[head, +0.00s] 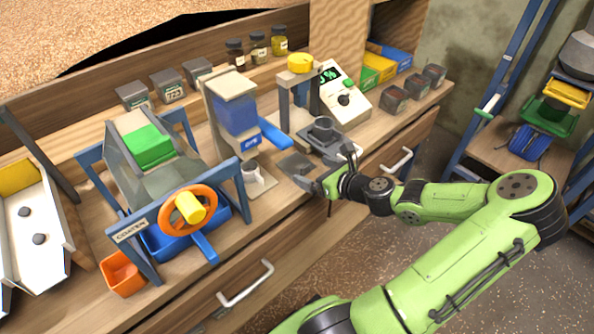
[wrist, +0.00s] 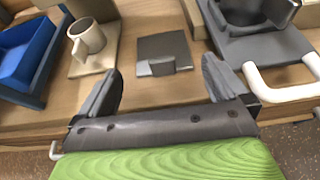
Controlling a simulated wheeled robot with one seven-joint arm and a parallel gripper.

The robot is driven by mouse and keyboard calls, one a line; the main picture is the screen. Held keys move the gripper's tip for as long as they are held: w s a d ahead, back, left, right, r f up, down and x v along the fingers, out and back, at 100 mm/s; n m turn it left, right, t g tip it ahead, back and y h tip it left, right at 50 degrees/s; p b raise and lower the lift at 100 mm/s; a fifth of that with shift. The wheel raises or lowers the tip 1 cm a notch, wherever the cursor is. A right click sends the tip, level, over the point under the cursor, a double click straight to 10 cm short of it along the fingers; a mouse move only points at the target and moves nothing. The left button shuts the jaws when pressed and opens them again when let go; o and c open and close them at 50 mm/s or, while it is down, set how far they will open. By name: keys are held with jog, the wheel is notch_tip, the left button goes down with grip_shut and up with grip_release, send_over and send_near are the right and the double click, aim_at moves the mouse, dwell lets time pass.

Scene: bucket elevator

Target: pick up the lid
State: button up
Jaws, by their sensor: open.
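The lid (wrist: 160,46) appears to be the flat dark grey square plate with a small raised block at its near edge. It lies flat on the wooden bench. In the head view the lid (head: 294,163) is near the bench's front edge, partly beside my fingers. My gripper (head: 335,168) is at the bench front. In the wrist view my gripper (wrist: 161,78) is open and empty, with its fingers spread wider than the lid's block. The lid shows beyond and between the fingertips, apart from them.
A beige stand with a white cup (wrist: 88,38) is left of the lid. A dark grey base with a round vessel (head: 322,132) is to its right. A white drawer handle (head: 396,160) juts out at the front. A blue-framed coater (head: 150,165) stands farther left.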

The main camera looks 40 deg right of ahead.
aim_at(307, 167)
jog(key=b+x, duration=0.2)
jog(key=x, duration=0.3)
jog(key=shift+d, duration=0.1)
jog(key=c, duration=0.8)
